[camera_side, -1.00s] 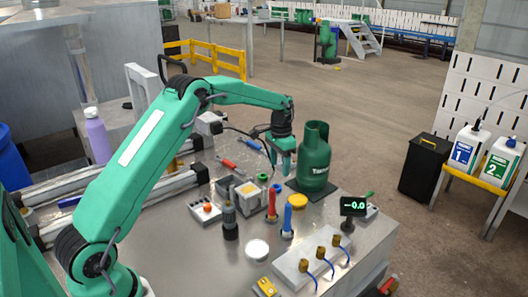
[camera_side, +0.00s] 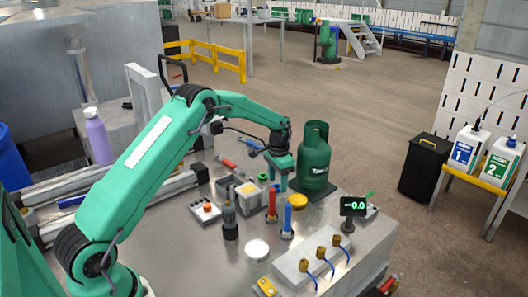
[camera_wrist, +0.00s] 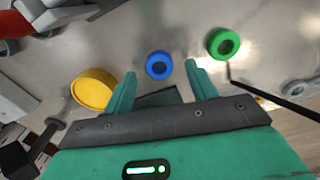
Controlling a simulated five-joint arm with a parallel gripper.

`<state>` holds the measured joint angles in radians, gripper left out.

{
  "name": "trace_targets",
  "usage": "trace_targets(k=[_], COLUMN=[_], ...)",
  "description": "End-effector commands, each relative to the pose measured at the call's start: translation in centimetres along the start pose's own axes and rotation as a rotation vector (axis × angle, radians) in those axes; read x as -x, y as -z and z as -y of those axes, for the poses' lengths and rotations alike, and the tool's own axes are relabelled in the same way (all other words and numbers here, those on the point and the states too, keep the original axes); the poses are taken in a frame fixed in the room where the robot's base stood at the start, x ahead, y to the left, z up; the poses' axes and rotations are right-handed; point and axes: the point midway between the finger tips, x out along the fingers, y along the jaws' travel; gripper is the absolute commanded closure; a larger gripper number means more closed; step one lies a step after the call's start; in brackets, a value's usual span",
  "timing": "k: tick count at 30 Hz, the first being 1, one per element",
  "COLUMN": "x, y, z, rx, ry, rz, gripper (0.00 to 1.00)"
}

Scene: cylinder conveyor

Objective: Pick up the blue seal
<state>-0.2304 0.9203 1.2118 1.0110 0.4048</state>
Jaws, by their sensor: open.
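The blue seal (camera_wrist: 159,65) is a small ring with a dark centre, lying on the metal table in the wrist view. It appears between and slightly beyond the tips of my gripper (camera_wrist: 160,76), whose two green fingers are spread with nothing held. In the side view my gripper (camera_side: 281,183) points down just left of the green gas cylinder, low over the table. The seal is not clearly visible there, being at least partly behind the fingers. I cannot tell the exact height of the fingertips above it.
A green ring (camera_wrist: 222,43) lies right of the seal and a yellow cap (camera_wrist: 94,89) left of it. The green gas cylinder (camera_side: 315,158) stands close to my gripper. Red (camera_side: 271,202) and blue (camera_side: 288,217) upright tools stand in front.

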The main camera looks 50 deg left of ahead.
Motion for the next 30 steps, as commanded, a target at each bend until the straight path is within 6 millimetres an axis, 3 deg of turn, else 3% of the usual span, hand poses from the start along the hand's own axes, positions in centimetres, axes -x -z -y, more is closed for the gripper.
trace_targets(k=[6,20,27,30], x=[-1.20,-1.14,-1.14,-1.13], y=[0.00,0.03,0.03,0.03], z=[-0.03,-0.03,-0.03,-0.03], rx=[0.000,0.000,0.000,0.000], ry=[0.000,0.001,0.001,0.001], rz=[-0.001,-0.001,-0.002,-0.002], gripper=[0.43,0.43,0.90,0.91])
